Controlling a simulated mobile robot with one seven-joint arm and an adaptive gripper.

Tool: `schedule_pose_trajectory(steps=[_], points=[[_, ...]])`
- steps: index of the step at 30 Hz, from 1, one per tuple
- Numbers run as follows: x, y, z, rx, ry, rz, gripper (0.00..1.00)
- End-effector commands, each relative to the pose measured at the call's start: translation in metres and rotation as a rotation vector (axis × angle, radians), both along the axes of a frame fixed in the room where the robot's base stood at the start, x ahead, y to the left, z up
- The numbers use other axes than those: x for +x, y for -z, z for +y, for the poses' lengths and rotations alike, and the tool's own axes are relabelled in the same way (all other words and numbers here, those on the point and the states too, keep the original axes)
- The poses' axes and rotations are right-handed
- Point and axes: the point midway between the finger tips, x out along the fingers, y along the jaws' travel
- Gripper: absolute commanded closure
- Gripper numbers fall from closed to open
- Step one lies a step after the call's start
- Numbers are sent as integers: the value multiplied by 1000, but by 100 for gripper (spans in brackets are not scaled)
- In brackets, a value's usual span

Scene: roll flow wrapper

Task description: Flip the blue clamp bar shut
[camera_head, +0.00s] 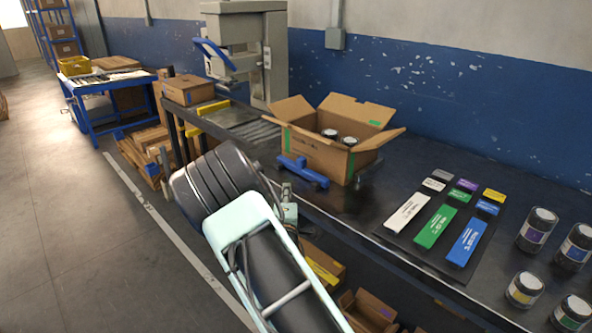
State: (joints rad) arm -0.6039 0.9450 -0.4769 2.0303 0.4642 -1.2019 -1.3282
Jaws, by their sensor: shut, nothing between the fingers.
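A blue bar (214,54), which looks like the clamp bar, is on the left side of a tall grey machine (277,60) at the back of the bench. It is tilted, its left end higher than its right, and stands clear of the surface below. My arm fills the lower middle of the view, in front of the bench and well short of the machine. I cannot make out my gripper's fingers; they are out of view or hidden by the arm.
An open carton (310,155) with dark jars and a blue hand tool (303,171) stand right of the machine. A closed box (188,90) is left of it. Coloured labels lie on a dark mat (400,250); several jars (537,228) stand at right.

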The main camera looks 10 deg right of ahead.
Motion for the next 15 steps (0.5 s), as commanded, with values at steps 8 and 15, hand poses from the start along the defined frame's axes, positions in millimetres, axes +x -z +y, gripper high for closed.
schedule_pose_trajectory(steps=[8,15], points=[[41,0,-8,1,1,-2,100],[83,0,-15,2,2,-2,100]])
